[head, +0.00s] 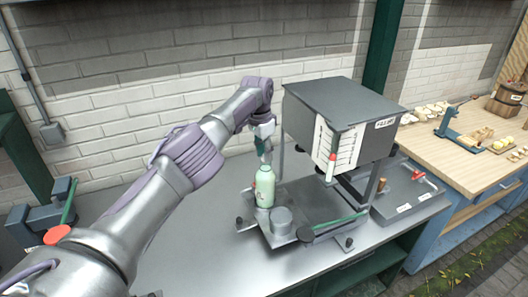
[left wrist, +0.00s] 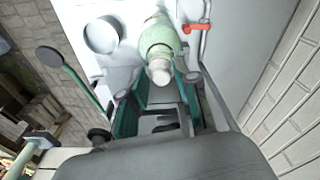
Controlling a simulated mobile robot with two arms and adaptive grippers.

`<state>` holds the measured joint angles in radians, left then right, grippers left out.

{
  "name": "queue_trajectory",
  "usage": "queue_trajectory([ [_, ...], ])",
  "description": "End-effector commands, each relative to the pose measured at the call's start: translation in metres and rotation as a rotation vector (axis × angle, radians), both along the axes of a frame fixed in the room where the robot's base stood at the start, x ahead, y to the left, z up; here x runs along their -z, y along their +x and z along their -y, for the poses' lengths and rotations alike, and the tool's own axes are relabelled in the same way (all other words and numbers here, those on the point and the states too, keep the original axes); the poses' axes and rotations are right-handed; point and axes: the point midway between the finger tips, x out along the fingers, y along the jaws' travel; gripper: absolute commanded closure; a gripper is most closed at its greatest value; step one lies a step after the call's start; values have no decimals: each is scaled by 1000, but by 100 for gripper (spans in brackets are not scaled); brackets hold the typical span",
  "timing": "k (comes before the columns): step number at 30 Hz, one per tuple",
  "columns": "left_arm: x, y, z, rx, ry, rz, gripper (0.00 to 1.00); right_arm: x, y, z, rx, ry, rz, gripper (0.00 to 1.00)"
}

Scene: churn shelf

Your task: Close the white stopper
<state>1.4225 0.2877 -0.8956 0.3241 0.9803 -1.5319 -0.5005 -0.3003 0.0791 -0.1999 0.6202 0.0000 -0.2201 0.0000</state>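A pale green bottle (head: 265,188) stands upright on the grey machine base on the bench. In the left wrist view the bottle (left wrist: 158,38) has a rounded white stopper (left wrist: 159,72) at its near end. My left gripper (head: 264,150) points down just above the bottle and hides most of its top in the head view. Its green-edged fingers (left wrist: 163,88) stand apart, with the white stopper between or just beyond their tips. I cannot tell whether they touch it. My right gripper is not in view.
A dark grey box (head: 345,110) with a white scale panel overhangs close to the right of the bottle. A wooden table (head: 470,145) with small items is at right.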

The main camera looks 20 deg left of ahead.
Motion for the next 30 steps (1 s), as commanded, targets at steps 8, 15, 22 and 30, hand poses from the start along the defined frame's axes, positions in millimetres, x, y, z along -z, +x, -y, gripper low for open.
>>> queue_trajectory([
  [8,2,-1,0,0,-1,-3,45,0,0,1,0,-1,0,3],
  [15,-4,0,0,0,-1,0,45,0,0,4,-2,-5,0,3],
  [22,-43,-3,-2,0,-2,4,45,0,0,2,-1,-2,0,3],
  [30,-96,-8,-4,0,-1,0,45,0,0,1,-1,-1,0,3],
])
